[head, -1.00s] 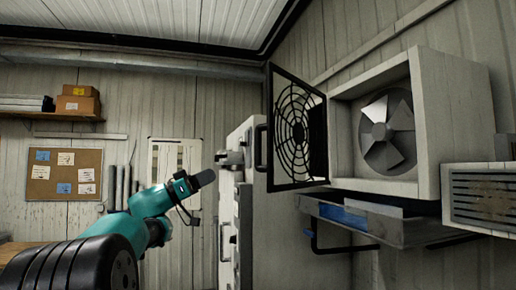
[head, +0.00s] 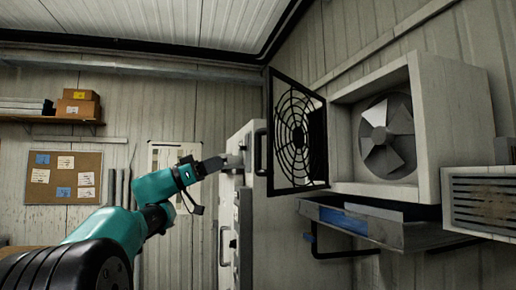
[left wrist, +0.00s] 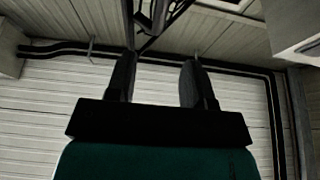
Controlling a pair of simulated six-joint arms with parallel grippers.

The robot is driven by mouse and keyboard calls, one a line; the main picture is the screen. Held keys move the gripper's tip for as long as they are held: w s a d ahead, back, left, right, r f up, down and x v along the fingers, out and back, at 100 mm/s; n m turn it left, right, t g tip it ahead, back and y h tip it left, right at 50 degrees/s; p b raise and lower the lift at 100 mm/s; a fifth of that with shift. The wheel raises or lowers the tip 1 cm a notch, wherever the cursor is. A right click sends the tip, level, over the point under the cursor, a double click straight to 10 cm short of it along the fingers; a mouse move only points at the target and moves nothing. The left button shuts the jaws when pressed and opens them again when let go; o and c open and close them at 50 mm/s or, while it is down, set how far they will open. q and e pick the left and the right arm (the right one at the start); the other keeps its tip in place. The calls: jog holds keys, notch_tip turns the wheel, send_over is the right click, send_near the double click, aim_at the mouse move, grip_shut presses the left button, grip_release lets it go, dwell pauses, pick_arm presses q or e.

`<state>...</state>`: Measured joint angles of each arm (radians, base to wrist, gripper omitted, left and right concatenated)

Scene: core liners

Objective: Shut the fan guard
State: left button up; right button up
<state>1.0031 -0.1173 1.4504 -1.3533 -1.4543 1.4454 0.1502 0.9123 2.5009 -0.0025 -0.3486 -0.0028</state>
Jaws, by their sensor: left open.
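The fan guard (head: 297,95), a black square frame with a round spider-web grille, stands swung open at the left side of the white fan housing (head: 452,125). The grey fan (head: 388,140) is exposed inside. A black handle (head: 257,152) sits on the guard's free left edge. My left gripper (head: 241,160) is open, just left of the handle at about its height. In the left wrist view, both fingers (left wrist: 158,62) are apart with nothing clearly between them, and dark guard parts (left wrist: 150,20) show just beyond the tips. My right gripper is not in view.
A grey shelf (head: 385,232) with a blue item lies below the housing. A vented box (head: 482,202) is at the right. A pale cabinet (head: 238,215) stands below and behind my left gripper. A cork board (head: 62,178) hangs at the left.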

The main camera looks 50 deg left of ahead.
pick_arm(q)
notch_tip(320, 180, up, 5)
send_over(258, 166)
jog(key=shift+w+a+r, duration=0.15)
jog(key=shift+w+a, duration=0.2)
jog(key=shift+a, duration=0.05)
grip_shut()
dwell(0.5)
